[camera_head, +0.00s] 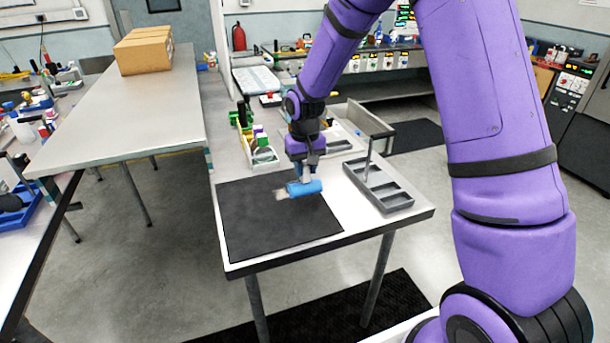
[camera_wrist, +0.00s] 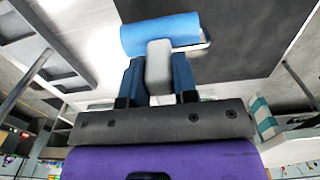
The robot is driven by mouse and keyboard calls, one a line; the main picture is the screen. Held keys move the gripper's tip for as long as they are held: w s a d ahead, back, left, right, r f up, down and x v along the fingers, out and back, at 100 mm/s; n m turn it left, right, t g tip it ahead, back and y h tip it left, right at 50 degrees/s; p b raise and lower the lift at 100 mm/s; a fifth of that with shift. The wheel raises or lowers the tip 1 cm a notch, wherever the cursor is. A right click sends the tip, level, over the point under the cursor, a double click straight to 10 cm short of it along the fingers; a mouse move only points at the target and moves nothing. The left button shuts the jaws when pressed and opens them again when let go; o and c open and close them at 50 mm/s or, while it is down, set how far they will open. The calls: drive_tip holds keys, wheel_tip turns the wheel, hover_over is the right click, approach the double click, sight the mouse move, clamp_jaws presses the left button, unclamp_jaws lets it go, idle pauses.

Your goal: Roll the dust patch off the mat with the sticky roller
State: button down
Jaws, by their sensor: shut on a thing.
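The dark mat (camera_head: 258,235) lies on the near part of the white table; it also shows in the wrist view (camera_wrist: 240,30). The dust patch (camera_head: 281,194) is a small pale smear near the mat's upper right side, just left of the roller. The sticky roller has a blue cylinder (camera_head: 305,188) and sits over the mat's right part; I cannot tell whether it touches the mat. In the wrist view the blue cylinder (camera_wrist: 160,33) and grey handle (camera_wrist: 158,66) show. My gripper (camera_wrist: 158,82) is shut on the handle. The dust is not clear in the wrist view.
A grey compartment tray (camera_head: 392,202) with an upright post stands right of the mat. A holder with bottles (camera_head: 262,155) stands behind the mat. Another grey tray (camera_head: 340,147) lies behind my gripper. The mat's left and front parts are clear.

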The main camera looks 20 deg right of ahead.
drive_tip(key=shift+r, duration=2.35)
